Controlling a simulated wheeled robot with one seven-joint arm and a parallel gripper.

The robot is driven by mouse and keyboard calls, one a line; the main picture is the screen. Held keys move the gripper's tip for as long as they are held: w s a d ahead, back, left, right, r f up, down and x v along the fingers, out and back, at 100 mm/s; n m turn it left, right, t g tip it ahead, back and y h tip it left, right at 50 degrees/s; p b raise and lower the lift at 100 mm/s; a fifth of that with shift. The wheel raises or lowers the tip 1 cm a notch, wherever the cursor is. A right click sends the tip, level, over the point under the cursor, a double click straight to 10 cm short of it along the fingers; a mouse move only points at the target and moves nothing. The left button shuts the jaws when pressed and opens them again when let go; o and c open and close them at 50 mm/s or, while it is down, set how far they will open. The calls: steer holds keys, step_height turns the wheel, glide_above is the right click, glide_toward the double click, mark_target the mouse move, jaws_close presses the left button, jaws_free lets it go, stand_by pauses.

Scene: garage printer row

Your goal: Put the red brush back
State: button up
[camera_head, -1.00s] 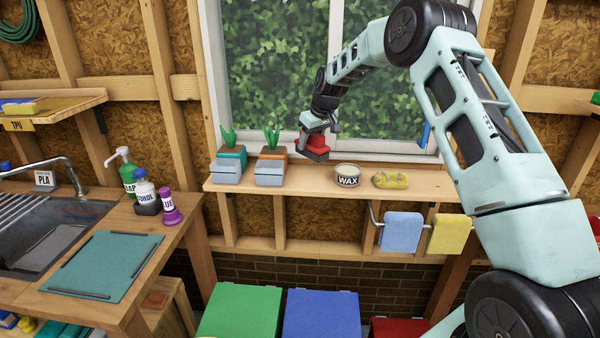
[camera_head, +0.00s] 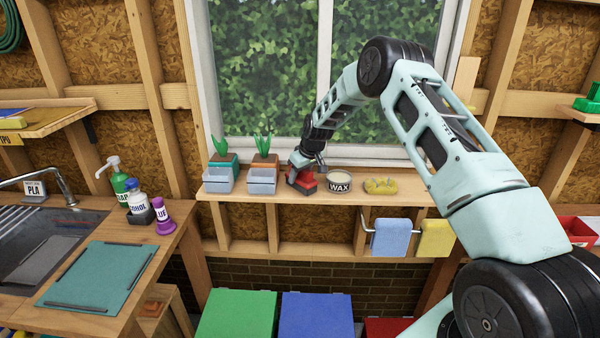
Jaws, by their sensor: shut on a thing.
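The red brush (camera_head: 303,184) is at the window shelf (camera_head: 420,194), between a grey bin and the wax tin (camera_head: 340,183). My gripper (camera_head: 304,170) is above it and shut on its upper part. The brush's underside is at the level of the shelf top; I cannot tell whether it touches the shelf. My fingers hide part of the brush.
Two grey bins (camera_head: 217,181) with plants behind them stand left of the brush. A yellow sponge (camera_head: 380,186) lies right of the wax tin. A blue cloth (camera_head: 391,238) and a yellow cloth (camera_head: 436,238) hang below the shelf. Free shelf lies right of the sponge.

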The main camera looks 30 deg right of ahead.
steer(key=shift+f, duration=0.15)
steer(key=o, duration=0.9)
steer(key=shift+o, duration=0.2)
steer(key=b+v, duration=0.4)
steer(key=v, duration=0.8)
steer(key=s+a+r+n+g, duration=0.1)
steer(key=s+a, duration=0.4)
steer(key=a, duration=0.4)
steer(key=s+a+r+n+g+y, duration=0.1)
steer(key=s+a+r, duration=0.1)
steer(key=s+a, duration=0.55)
steer(key=s+a+r+n, duration=0.1)
steer(key=s+a, duration=0.2)
steer(key=a, duration=0.7)
steer(key=s+a+n+g, duration=0.1)
steer(key=s+a, duration=0.2)
steer(key=s, duration=0.4)
steer(key=s+a+g, duration=0.1)
steer(key=s+a, duration=0.3)
steer(key=s, duration=0.4)
steer(key=s+f+n+h, duration=0.1)
steer(key=s+f, duration=0.1)
steer(key=s, duration=1.3)
steer(key=shift+s+d+n+g, duration=0.3)
steer(key=shift+s+d, duration=0.05)
steer(key=shift+d, duration=0.1)
